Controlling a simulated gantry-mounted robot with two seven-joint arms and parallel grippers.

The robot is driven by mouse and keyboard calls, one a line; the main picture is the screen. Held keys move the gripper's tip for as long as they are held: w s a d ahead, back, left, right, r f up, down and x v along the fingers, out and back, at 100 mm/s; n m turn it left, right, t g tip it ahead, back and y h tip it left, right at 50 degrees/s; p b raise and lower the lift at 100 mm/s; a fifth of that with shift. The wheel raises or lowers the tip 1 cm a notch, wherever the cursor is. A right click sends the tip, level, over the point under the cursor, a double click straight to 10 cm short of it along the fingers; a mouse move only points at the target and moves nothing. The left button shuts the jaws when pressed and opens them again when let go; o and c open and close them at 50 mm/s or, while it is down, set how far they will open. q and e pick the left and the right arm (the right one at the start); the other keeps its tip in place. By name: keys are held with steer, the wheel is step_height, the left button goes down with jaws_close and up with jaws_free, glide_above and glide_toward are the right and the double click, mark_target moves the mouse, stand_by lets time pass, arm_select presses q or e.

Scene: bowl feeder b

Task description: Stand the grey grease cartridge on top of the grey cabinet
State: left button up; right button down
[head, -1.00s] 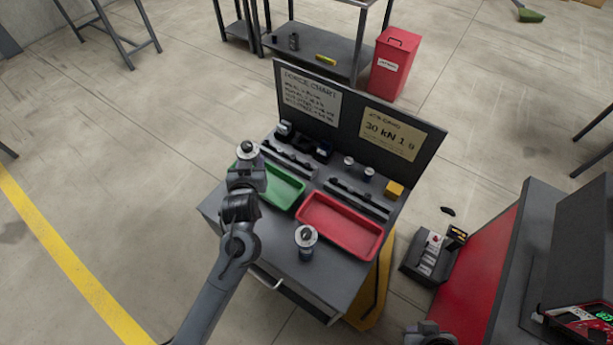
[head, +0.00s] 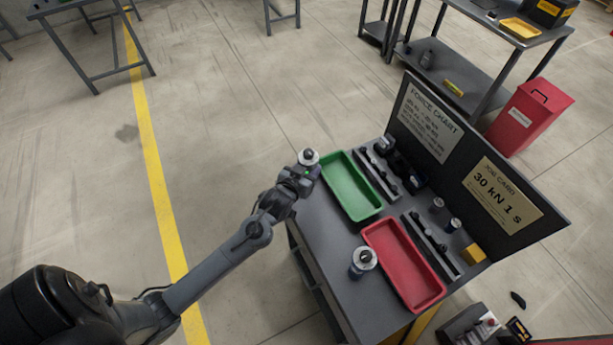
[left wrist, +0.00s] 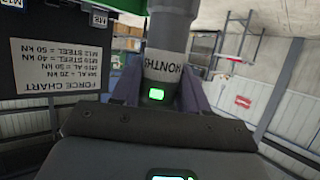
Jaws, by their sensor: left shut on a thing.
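My left gripper (head: 302,174) is shut on a grey cylinder with a pale round top (head: 308,157), which looks like the grease cartridge. It is held roughly upright, just left of the green tray. In the left wrist view the grey cylinder (left wrist: 168,35) stands between the fingers, with a white label reading "MONTHS". My right gripper is not in view.
The workstation top holds a green tray (head: 346,205), a red tray (head: 373,234), a similar grey can (head: 363,264) and slotted racks. An upright chart board (head: 452,172) closes its back. A red bin (head: 532,115) and shelving stand behind. Floor to the left is open.

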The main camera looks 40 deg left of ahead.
arm_select(q)
steer(key=shift+s+a+f, duration=0.1)
steer(key=shift+a+f, duration=0.1)
steer(key=shift+f+b, duration=0.3)
steer(key=shift+f, duration=1.6)
steer(key=shift+f, duration=0.15)
steer(key=o, duration=1.2)
